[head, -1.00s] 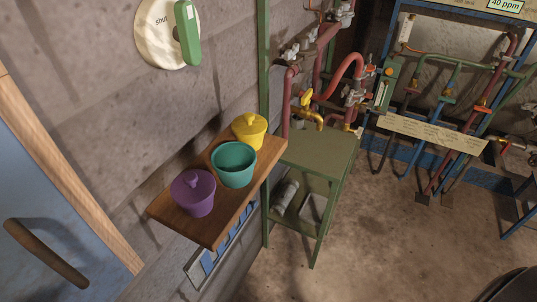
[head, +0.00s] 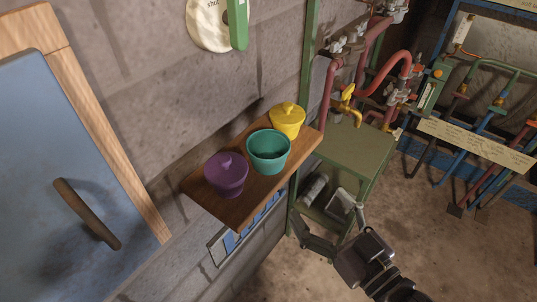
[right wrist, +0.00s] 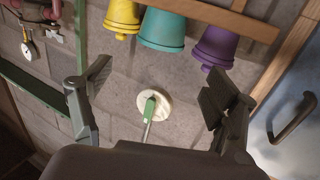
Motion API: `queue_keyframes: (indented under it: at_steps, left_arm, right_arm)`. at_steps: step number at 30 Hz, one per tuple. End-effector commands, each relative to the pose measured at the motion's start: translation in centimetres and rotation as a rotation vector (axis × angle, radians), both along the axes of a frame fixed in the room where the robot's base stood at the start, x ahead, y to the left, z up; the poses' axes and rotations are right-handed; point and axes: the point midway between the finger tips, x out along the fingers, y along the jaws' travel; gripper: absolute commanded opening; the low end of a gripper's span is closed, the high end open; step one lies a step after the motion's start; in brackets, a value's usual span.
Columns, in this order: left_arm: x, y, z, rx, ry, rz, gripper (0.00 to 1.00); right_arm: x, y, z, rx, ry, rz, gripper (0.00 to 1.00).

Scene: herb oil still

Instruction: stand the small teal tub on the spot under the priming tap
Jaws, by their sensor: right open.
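The small teal tub (head: 268,152) stands upright and open-topped on a wooden wall shelf (head: 237,217), between a yellow lidded tub (head: 287,121) and a purple lidded tub (head: 226,175). It also shows in the right wrist view (right wrist: 162,30), at the top. My right gripper (head: 329,220) is open and empty, below and right of the shelf, in front of the green stand. Its spread fingers also show in the right wrist view (right wrist: 158,84), apart from the tubs. A yellow tap (head: 347,94) sits above the green stand's top (head: 350,150); no marked spot is clear there. My left gripper is out of view.
Red pipes (head: 378,70) rise behind the stand. Its lower shelf holds grey items (head: 315,188). A blue door (head: 75,170) with a bar handle is at left. A round plate with a green lever (head: 237,25) is on the wall above the shelf. Floor at right is bare.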

Motion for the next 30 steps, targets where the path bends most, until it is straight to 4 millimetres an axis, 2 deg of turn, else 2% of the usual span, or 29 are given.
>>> queue_keyframes:
  at_steps: [3,7,9,18,26,30]
  left_arm:
    - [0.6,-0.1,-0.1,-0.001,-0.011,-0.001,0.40]
    - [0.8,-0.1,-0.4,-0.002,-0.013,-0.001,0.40]
    - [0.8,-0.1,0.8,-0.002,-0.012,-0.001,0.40]
    - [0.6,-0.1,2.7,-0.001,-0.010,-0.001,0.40]
    - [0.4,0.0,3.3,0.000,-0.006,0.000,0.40]
    - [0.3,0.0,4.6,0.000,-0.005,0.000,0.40]
  right_arm:
    - [0.3,0.6,1.1,0.013,-0.019,0.009,0.81]
    - [1.9,1.6,1.2,0.013,-0.021,0.009,0.81]
    - [3.3,2.4,1.7,0.013,-0.020,0.008,0.81]
    - [8.5,5.7,1.4,0.011,-0.016,0.009,0.81]
    - [10.3,6.7,1.2,0.010,-0.016,0.009,0.81]
    - [11.8,7.7,1.6,0.010,-0.015,0.008,0.81]
